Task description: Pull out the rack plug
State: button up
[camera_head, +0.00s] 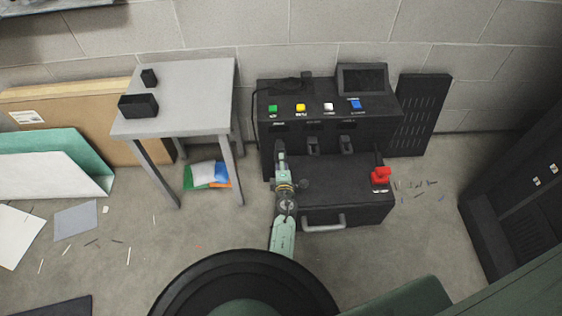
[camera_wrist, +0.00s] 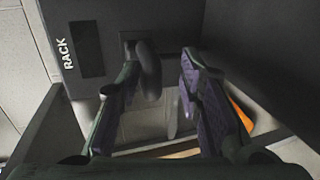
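The rack plug (camera_wrist: 149,72) is a dark grey, rounded piece at the black panel of the console, beside the white word RACK (camera_wrist: 66,52) in the wrist view. My gripper (camera_wrist: 158,78) is open, with one finger on each side of the plug. The plug lies closer to the left finger; a clear gap shows to the right finger. I cannot tell whether the left finger touches it. In the head view my gripper (camera_head: 280,154) reaches the left side of the console (camera_head: 328,100), and the arm and gripper largely hide the plug there.
Two other dark plugs (camera_head: 313,146) (camera_head: 347,145) sit to the right. Green, yellow, white and blue buttons (camera_head: 314,106) line the console top. A red knob (camera_head: 380,176) stands at the right, a drawer handle (camera_head: 323,222) below. A grey table (camera_head: 195,90) stands left.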

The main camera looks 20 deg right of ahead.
jog(key=shift+w+r, duration=0.15)
jog(key=shift+w, duration=0.05)
